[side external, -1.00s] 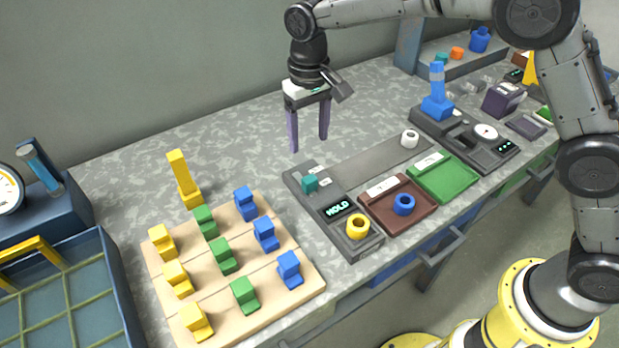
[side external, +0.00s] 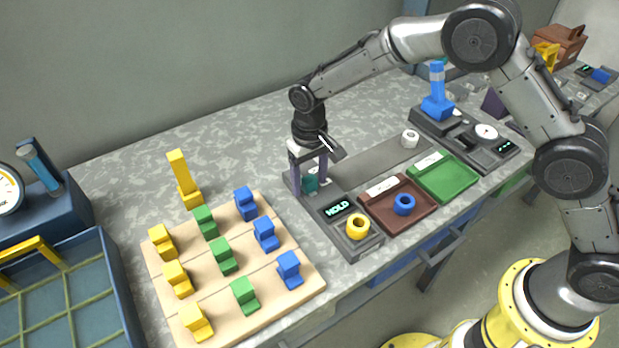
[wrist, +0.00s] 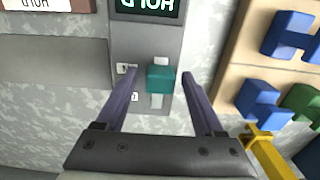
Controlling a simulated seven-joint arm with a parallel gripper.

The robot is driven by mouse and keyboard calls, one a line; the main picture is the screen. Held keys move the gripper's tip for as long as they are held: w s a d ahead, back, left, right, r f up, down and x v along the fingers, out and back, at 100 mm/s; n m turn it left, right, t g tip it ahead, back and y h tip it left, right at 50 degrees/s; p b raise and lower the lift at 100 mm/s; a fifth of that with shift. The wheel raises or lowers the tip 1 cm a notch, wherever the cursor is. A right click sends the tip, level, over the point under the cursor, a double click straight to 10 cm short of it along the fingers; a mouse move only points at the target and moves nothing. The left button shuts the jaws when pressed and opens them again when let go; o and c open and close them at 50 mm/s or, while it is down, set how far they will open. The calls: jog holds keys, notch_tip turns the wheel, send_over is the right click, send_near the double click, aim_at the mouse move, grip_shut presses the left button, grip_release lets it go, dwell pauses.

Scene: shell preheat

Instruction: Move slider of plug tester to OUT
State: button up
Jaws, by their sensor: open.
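The plug tester (side external: 331,213) is a dark grey unit with a display (side external: 338,209) reading HOLD and a yellow ring at its near end. Its teal slider (side external: 309,184) sits at the far end; it also shows in the wrist view (wrist: 160,79). My gripper (side external: 311,190) is open and lowered at the slider. In the wrist view my two purple fingers (wrist: 158,80) stand on either side of the slider, with gaps showing. Small white labels (wrist: 126,69) lie beside the slot; their lettering is too small to read.
A wooden board (side external: 270,295) with yellow, green and blue blocks lies to the left. A yellow upright piece (side external: 180,175) stands behind it. A brown tray (side external: 380,212) with a blue ring and a green tray (side external: 445,180) lie right of the tester.

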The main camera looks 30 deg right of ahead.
jog(key=shift+c, duration=0.3)
grip_shut()
jog(key=shift+r, duration=0.1)
dwell(1.0)
